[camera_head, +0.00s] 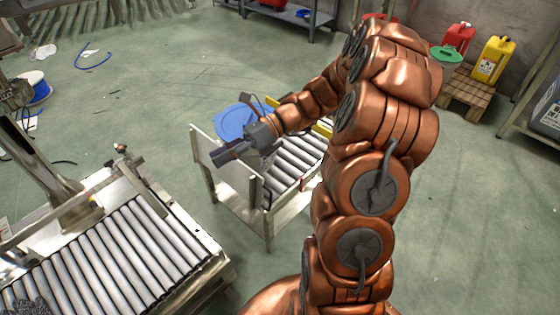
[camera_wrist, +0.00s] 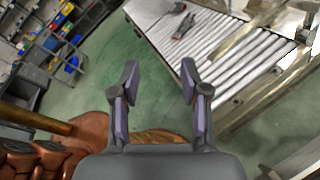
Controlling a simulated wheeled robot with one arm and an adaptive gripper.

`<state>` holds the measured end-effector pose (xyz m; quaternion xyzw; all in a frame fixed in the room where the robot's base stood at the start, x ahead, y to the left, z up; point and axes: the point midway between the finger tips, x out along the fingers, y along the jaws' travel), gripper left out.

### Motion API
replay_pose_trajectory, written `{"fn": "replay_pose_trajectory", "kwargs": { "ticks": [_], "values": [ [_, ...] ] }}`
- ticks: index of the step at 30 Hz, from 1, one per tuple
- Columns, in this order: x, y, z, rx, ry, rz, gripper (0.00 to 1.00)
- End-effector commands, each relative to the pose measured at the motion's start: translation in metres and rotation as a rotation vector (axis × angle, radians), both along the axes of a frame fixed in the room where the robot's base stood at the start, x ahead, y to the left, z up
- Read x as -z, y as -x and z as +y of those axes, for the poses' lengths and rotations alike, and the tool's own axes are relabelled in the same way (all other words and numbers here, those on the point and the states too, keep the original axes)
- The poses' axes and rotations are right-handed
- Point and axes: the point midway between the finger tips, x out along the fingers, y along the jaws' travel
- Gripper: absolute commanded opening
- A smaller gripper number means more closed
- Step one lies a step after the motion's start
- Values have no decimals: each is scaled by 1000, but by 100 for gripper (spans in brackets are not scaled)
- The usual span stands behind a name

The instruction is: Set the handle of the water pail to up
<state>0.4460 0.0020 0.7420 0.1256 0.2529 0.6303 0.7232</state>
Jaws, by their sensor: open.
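A round blue thing, probably the water pail (camera_head: 232,121), is at the far end of the small roller stand in the head view. My gripper and wrist are in front of it and hide part of it. I cannot make out its handle or how the handle lies. My gripper (camera_head: 224,156) points to the left, over the stand's near left side. In the wrist view my gripper (camera_wrist: 158,78) is open, with nothing between its two fingers. The pail does not show in the wrist view.
The small roller stand (camera_head: 226,188) has a raised side panel. A larger roller conveyor (camera_head: 110,255) stands at lower left. Red-and-black pliers (camera_wrist: 184,27) lie on rollers in the wrist view. A yellow canister (camera_head: 492,62) stands at the back right. Green floor between is free.

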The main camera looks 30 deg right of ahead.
Motion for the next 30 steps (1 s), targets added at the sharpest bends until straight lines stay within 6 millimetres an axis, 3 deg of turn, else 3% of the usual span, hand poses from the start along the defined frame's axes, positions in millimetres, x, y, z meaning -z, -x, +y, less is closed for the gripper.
{"fn": "replay_pose_trajectory", "kwargs": {
  "ticks": [1, 8, 12, 21, 25, 30],
  "values": [
    [24, -11, -15, 60, -44, 47, 45],
    [86, -51, -89, 313, -272, 266, 45],
    [131, -67, -143, 458, -418, 387, 45],
    [222, -70, -252, 697, -722, 583, 45],
    [244, -66, -278, 748, -801, 626, 45],
    [251, -66, -289, 771, -839, 644, 45]
  ]
}}
